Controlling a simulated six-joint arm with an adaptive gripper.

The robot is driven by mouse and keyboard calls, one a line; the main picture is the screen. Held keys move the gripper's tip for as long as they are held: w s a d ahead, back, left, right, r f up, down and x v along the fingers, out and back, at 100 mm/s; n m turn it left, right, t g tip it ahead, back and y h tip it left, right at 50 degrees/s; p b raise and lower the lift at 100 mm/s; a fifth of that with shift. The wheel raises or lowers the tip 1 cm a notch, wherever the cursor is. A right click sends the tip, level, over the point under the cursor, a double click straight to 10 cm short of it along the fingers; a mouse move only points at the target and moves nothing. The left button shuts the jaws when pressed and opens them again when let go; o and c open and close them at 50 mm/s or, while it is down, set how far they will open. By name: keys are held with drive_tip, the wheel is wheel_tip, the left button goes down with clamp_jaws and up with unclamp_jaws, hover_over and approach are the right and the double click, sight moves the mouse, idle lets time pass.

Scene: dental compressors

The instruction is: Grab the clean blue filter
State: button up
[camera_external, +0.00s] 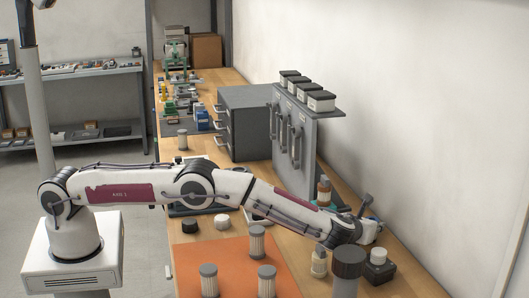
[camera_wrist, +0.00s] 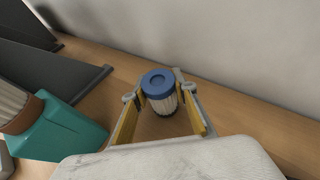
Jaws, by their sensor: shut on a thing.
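The blue filter (camera_wrist: 159,84) has a blue ring-shaped cap and a pale pleated body. In the wrist view it stands between the yellow-lined fingers of my gripper (camera_wrist: 158,94), which are shut on it near their tips. The filter looks upright, and its lower end is close to the wooden bench; I cannot tell if it touches. In the external view my gripper (camera_external: 367,214) is at the right side of the bench near the wall, and the filter is hard to make out there.
In the wrist view a teal block (camera_wrist: 66,137) with a brown-rimmed pleated part is at the left. In the external view several grey-capped filters, one at the front (camera_external: 266,281), stand on the orange mat (camera_external: 228,264). A grey panel (camera_external: 310,150) stands behind my gripper. The wall is close.

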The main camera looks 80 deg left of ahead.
sight(373, 218)
drive_tip(key=shift+r, duration=4.8)
